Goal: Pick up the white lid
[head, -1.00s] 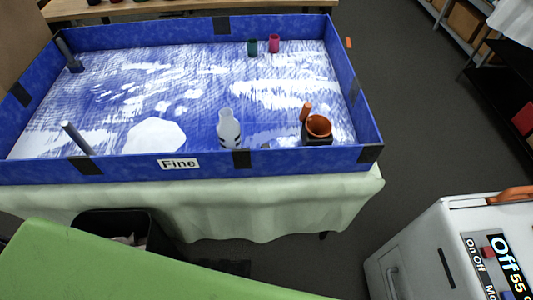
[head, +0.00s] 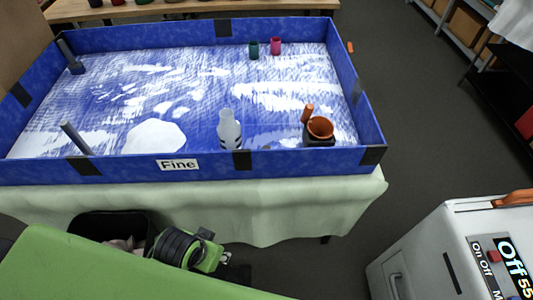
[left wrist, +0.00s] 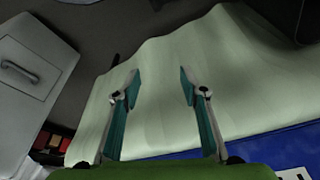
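I cannot make out a white lid for certain. A flat white many-sided patch (head: 154,136) lies on the floor of the blue-walled tray (head: 122,167) in the head view, among other white patches. A pale bottle with dark marks (head: 229,128) stands near the tray's front wall. My left gripper (left wrist: 160,78) is open and empty in the left wrist view, its two fingers apart over the pale green tablecloth (left wrist: 160,110). My right gripper is not in view.
An orange cup (head: 320,127) on a dark holder stands in the tray's front right. A green cup (head: 254,50) and a red cup (head: 276,46) stand at the back. A white machine (head: 430,250) stands at lower right. Dark floor between is clear.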

